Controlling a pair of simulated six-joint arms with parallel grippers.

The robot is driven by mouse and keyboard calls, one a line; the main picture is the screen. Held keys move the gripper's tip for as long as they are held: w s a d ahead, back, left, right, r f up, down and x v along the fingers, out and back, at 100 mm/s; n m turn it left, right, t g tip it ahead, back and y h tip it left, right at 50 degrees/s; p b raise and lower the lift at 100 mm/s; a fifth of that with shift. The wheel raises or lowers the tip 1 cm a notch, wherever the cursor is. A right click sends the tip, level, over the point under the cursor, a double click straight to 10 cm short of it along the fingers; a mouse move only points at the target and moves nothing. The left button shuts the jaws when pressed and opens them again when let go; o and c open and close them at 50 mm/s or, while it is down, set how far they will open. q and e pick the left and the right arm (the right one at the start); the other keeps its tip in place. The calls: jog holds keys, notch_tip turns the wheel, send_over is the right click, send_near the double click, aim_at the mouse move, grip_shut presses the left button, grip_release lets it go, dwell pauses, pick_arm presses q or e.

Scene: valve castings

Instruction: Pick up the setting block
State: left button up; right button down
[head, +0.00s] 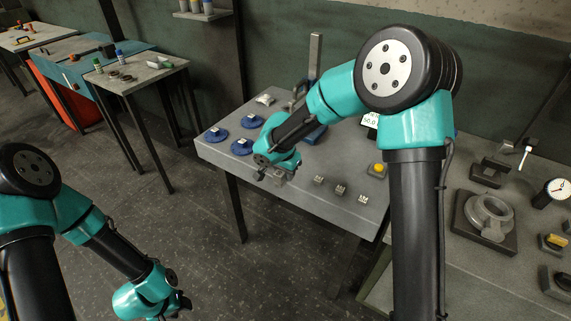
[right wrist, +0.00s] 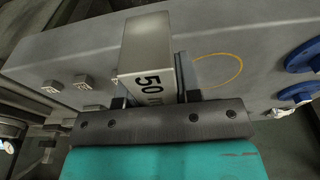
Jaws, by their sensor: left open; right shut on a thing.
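The setting block is a pale metal block marked "50" (right wrist: 147,55) in the right wrist view. My right gripper (right wrist: 152,100) is shut on it, with a finger on each side. Whether the block rests on the table or hangs just above it I cannot tell. In the head view my right gripper (head: 274,174) is over the front left part of the grey table (head: 225,158), and its arm hides part of the table. My left gripper (head: 182,306) is open and empty, low at the bottom left, over the floor and away from the table.
Several small marked blocks (head: 340,189) stand in a row along the table's front. Blue round stands (head: 216,134) are at its left. A yellow button box (head: 376,170) is at its right. A yellow ring (right wrist: 240,72) marks the tabletop. A casting (head: 487,215) sits on the right bench.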

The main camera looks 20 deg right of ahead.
jog(key=shift+s+a+r, duration=0.1)
jog(key=shift+s+a, duration=0.1)
jog(key=shift+s, duration=0.35)
